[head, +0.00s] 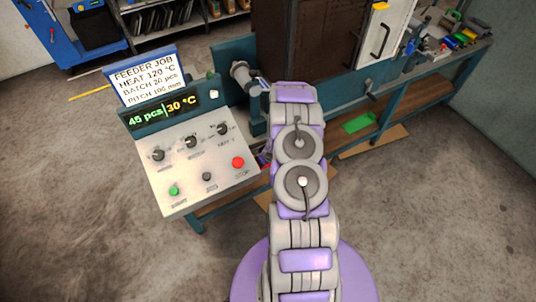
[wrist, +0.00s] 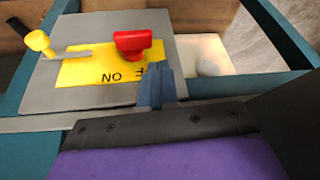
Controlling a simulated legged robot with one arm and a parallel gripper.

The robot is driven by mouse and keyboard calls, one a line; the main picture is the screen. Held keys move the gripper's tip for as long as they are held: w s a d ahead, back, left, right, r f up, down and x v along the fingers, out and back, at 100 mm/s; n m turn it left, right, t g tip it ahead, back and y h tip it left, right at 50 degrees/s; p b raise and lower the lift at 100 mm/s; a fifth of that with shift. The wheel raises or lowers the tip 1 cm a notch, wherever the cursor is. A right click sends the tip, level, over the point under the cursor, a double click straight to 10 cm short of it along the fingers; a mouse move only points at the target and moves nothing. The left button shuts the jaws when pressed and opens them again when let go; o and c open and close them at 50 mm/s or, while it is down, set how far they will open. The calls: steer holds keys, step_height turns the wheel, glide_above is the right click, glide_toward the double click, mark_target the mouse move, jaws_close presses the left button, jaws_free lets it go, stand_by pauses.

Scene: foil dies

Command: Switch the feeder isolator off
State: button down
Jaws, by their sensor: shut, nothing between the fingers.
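The isolator's red handle (wrist: 132,42) sits on a yellow label (wrist: 100,68) on a grey plate (wrist: 60,97) in the wrist view. The label's text is upside down: ON is readable, and a second word is mostly hidden behind the handle and my gripper. I cannot tell which word the handle points to. My gripper (wrist: 157,75) is shut and empty, its blue-grey fingertips just below and right of the handle; whether they touch it is unclear.
A yellow knob with a black grip (wrist: 38,40) stands left of the label. The control panel (head: 205,170) shows 45 pcs and 30 °C, with a red stop button (head: 238,162). The floor at front left is clear.

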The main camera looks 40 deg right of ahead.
steer(key=p+v, duration=0.1)
steer(key=v, duration=0.7)
steer(key=shift+d+r, duration=0.2)
steer(key=shift+r, duration=0.1)
